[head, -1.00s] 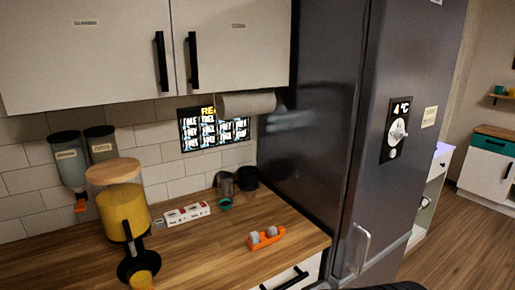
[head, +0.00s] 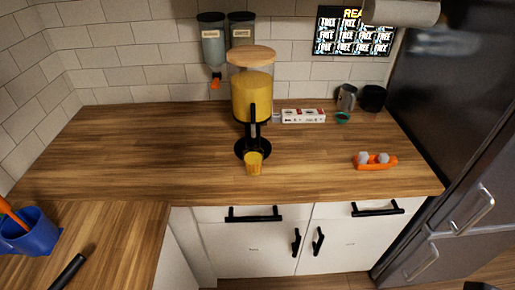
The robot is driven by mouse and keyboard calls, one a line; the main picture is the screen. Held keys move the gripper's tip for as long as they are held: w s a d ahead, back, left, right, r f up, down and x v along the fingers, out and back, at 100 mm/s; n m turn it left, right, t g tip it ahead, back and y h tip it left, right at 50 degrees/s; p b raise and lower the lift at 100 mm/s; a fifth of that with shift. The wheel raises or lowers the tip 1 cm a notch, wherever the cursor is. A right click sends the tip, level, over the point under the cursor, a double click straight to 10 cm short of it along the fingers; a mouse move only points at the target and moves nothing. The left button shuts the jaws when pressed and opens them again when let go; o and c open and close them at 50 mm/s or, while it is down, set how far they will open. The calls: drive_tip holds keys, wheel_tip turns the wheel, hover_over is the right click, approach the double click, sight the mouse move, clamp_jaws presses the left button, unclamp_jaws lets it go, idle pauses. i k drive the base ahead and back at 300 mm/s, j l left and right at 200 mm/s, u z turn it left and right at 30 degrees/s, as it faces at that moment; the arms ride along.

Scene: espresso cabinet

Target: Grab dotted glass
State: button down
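I cannot make out a dotted glass in the head view. A small yellow cup or glass (head: 254,163) stands at the foot of the yellow drink dispenser (head: 252,98); no dots show on it at this size. A grey metal cup or jug (head: 347,97) and a black round container (head: 373,98) stand at the back right of the counter. My gripper is not in view.
The wooden counter (head: 130,150) is mostly clear on its left. A white box (head: 303,115) and an orange holder (head: 375,162) are on its right. A blue container (head: 30,232) stands at lower left. The fridge (head: 450,130) bounds the right side.

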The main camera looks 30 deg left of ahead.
sight(253, 154)
drive_tip(key=u, duration=1.35)
